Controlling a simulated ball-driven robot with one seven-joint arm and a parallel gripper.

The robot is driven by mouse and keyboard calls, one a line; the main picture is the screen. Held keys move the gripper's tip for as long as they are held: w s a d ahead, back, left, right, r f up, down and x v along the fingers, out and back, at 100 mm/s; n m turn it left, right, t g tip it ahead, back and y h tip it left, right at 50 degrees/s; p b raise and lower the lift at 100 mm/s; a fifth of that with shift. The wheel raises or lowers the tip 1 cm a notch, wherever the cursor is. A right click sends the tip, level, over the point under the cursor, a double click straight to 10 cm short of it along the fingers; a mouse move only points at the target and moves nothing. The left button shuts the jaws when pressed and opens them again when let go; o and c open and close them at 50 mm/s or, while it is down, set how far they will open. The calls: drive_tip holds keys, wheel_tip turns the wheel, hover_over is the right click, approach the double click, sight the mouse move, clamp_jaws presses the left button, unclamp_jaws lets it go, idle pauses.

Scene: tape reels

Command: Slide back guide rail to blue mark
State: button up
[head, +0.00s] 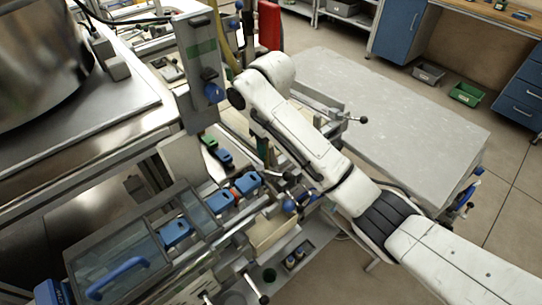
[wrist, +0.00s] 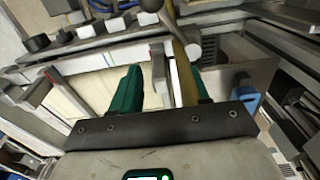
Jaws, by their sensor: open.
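My gripper (wrist: 162,85) shows in the wrist view as two green fingers standing apart on a dark plate. A pale upright block and a yellowish strip (wrist: 183,72) show between the fingers; I cannot tell whether either is touched. A light metal rail (wrist: 110,42) crosses the view beyond the fingertips. In the head view my white arm hides most of the gripper. A grey rail (head: 318,103) with a black-knobbed lever lies behind the arm, beside the table. I cannot tell which rail is the back guide rail.
A grey table (head: 400,100) stands right of the machine. A glazed cover with a blue handle (head: 117,278) and several blue clamps (head: 247,183) lie at lower left. A large steel drum (head: 40,55) is at upper left.

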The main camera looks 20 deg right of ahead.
drive_tip(key=shift+f, duration=1.1)
drive_tip(key=shift+c, duration=0.3)
clamp_jaws()
